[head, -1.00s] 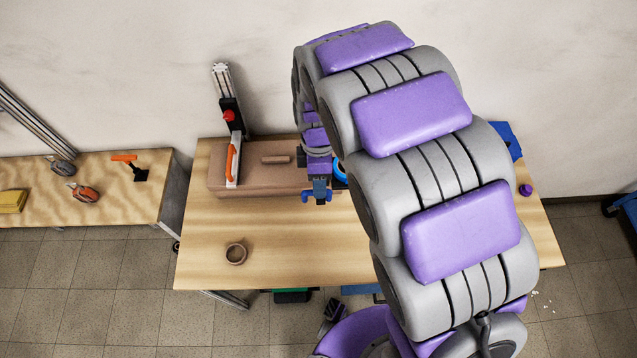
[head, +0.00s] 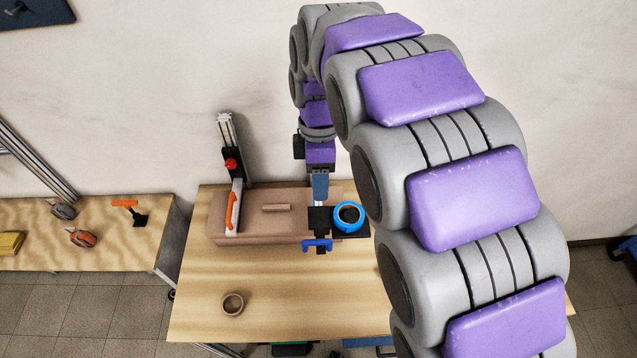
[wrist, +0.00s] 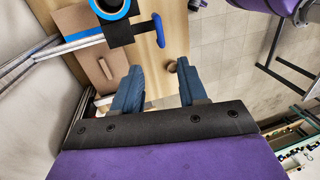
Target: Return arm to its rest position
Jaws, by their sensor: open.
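My arm arches over the right part of the head view and its end hangs down beyond. My gripper (head: 320,188) is above the back of the wooden table (head: 290,290). In the wrist view my gripper (wrist: 160,78) shows two blue-grey fingers spread apart with nothing between them. Below it in the head view are a blue ring-shaped spool (head: 349,216) with a dark wound band and a black holder with a blue handle (head: 318,246). The spool also shows at the top of the wrist view (wrist: 111,8), apart from the fingers.
A brown board (head: 258,228) carries an upright metal rail (head: 228,140) with a red knob and an orange handle. A small brown ring (head: 232,304) lies at the table's front left. A side bench (head: 110,240) with hand tools stands left. The table's front middle is clear.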

